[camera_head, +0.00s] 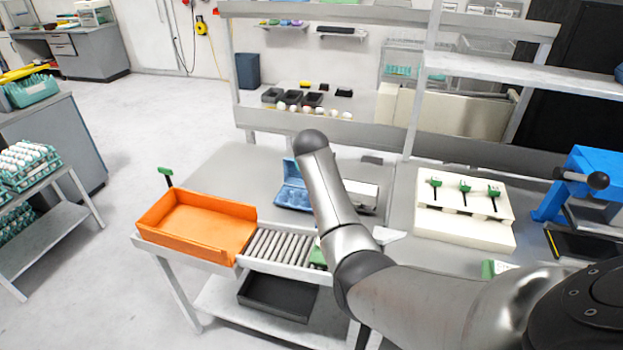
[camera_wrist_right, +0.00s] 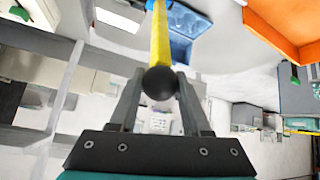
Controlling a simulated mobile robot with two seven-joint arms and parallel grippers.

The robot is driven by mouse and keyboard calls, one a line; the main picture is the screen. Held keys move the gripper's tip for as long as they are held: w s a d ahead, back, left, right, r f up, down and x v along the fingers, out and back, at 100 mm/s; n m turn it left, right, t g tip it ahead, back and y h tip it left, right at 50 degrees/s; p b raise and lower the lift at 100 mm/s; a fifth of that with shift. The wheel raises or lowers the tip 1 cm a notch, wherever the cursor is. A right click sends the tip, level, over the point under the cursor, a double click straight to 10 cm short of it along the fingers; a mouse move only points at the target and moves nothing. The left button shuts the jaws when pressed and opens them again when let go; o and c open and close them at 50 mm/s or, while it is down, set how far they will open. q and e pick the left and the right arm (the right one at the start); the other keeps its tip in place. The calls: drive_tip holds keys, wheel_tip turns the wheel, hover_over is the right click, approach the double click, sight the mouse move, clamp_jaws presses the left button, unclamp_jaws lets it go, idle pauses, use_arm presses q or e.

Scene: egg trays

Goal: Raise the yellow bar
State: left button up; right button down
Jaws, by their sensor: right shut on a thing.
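The yellow bar (camera_wrist_right: 160,40) shows in the right wrist view as a straight rod ending in a black ball (camera_wrist_right: 160,83). My right gripper (camera_wrist_right: 160,92) is shut on the bar near its black ball end, with one finger on each side of the ball. The bar runs away from the gripper and leaves the picture at the top edge, so its far end is hidden. In the head view my right arm reaches in from the lower right over the workbench. I cannot make out the right gripper or the bar there. My left gripper is in neither view.
An orange tray (camera_head: 158,215) stands beside a roller track (camera_head: 280,246) at the bench front. A blue carton (camera_head: 291,195) lies behind it. A white block with green-handled tools (camera_head: 463,226) and a blue press (camera_head: 590,165) stand right. Shelf rails (camera_head: 330,130) bound the back.

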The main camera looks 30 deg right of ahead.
drive_tip(key=shift+w+d+r, duration=0.45)
drive_tip(key=shift+w+d, duration=0.15)
drive_tip(key=shift+d, duration=0.25)
drive_tip(key=shift+c, duration=1.8)
unclamp_jaws()
drive_tip(key=shift+f, duration=0.15)
drive_tip(key=shift+a, duration=0.1)
drive_tip(key=shift+s+a+r, duration=0.2)
drive_tip(key=shift+s+r, duration=0.05)
drive_tip(key=shift+r, duration=0.15)
drive_tip(key=v, duration=1.4)
drive_tip(key=shift+p, duration=0.45)
drive_tip(key=shift+r, duration=0.1)
